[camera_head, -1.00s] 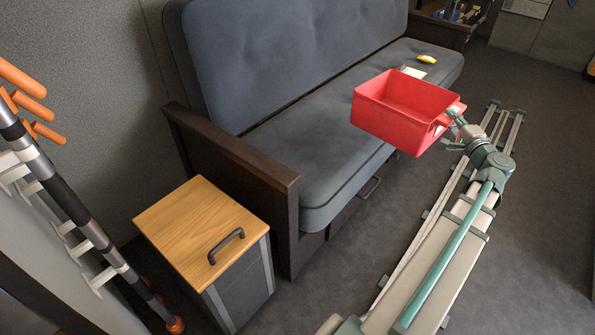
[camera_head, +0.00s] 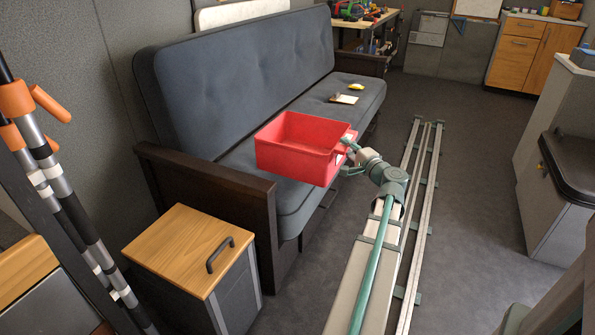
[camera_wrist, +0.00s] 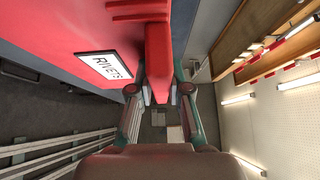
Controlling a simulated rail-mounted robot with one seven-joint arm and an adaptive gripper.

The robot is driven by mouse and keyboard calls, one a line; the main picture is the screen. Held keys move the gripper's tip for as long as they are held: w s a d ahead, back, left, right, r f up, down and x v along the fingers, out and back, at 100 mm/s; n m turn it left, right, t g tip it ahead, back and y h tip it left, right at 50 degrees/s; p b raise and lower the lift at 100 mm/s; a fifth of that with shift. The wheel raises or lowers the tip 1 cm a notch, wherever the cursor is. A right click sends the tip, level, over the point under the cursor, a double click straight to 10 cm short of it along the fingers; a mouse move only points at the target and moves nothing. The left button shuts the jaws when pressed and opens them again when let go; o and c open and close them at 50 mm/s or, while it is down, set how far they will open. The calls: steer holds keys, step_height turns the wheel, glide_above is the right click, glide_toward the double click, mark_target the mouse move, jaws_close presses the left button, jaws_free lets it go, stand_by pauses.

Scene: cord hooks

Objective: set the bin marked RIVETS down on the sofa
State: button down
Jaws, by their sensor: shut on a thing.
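The red bin (camera_head: 295,160) is held in the air, upright and open at the top, in front of and above the sofa seat in the head view. In the wrist view its wall (camera_wrist: 60,40) fills the upper left, with a white label reading RIVETS (camera_wrist: 104,68). My gripper (camera_head: 350,158) is shut on the bin's near right side; in the wrist view the fingers (camera_wrist: 160,92) close on a red projecting part of it. The grey sofa (camera_head: 245,75) has a long seat cushion and dark wooden arms. The bin hides part of the seat.
A wood-topped cabinet (camera_head: 190,250) stands by the near sofa arm. Rails (camera_head: 425,180) run along the floor at right.

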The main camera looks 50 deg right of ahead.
mark_target(322, 152)
steer(key=w+f, duration=0.1)
steer(key=w, duration=0.1)
steer(key=w+d+f+b, duration=0.1)
steer(key=w, duration=0.2)
steer(key=w+d+f+b, duration=0.1)
steer(key=w, duration=0.1)
steer(key=shift+w+f, duration=0.2)
steer(key=shift+f, duration=0.1)
steer(key=w+f+b, duration=0.1)
steer(key=f, duration=0.1)
steer(key=w+f+b, duration=0.1)
steer(key=w+f, duration=0.1)
steer(key=shift+w+d, duration=0.2)
steer(key=shift+w, duration=0.05)
steer(key=shift+w+f, duration=0.3)
steer(key=shift+f, duration=0.05)
steer(key=f+b, duration=0.1)
steer(key=w+f, duration=0.1)
steer(key=f, duration=0.1)
steer(key=shift+d+f+b, duration=0.15)
steer(key=shift+f+b, duration=0.1)
steer(key=shift+b, duration=0.15)
steer(key=shift+f, duration=0.4)
steer(key=shift+f+b, duration=0.1)
steer(key=shift+b, duration=0.2)
steer(key=c, duration=1.1)
jaws_free()
